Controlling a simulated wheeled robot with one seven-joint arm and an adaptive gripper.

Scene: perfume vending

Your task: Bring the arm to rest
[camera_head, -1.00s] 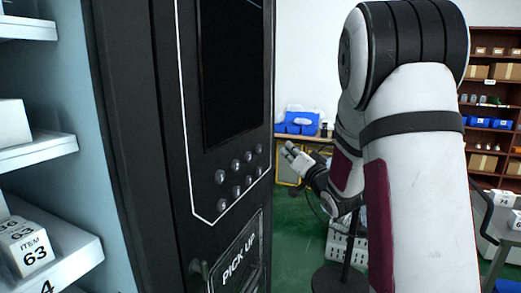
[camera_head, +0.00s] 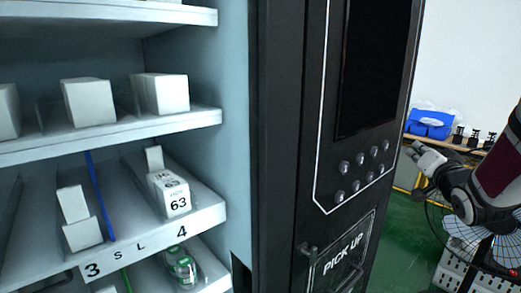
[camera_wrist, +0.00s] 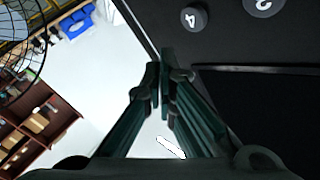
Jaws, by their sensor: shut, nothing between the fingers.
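My gripper (camera_head: 422,154) is at the right in the head view, in front of the vending machine's black button panel (camera_head: 325,183) and to its right, apart from it. It also shows in the wrist view (camera_wrist: 162,80), where its two dark fingers are together with nothing between them. My arm enters from the right edge of the head view. In the wrist view two round buttons (camera_wrist: 194,18) lie beyond the fingertips on the black panel.
The machine's shelves at the left hold white boxes, one marked 63 (camera_head: 174,202). The black door has a PICK UP hatch (camera_head: 342,258) with a handle. A fan (camera_head: 468,240), blue bins (camera_head: 430,124) and a table stand behind my gripper.

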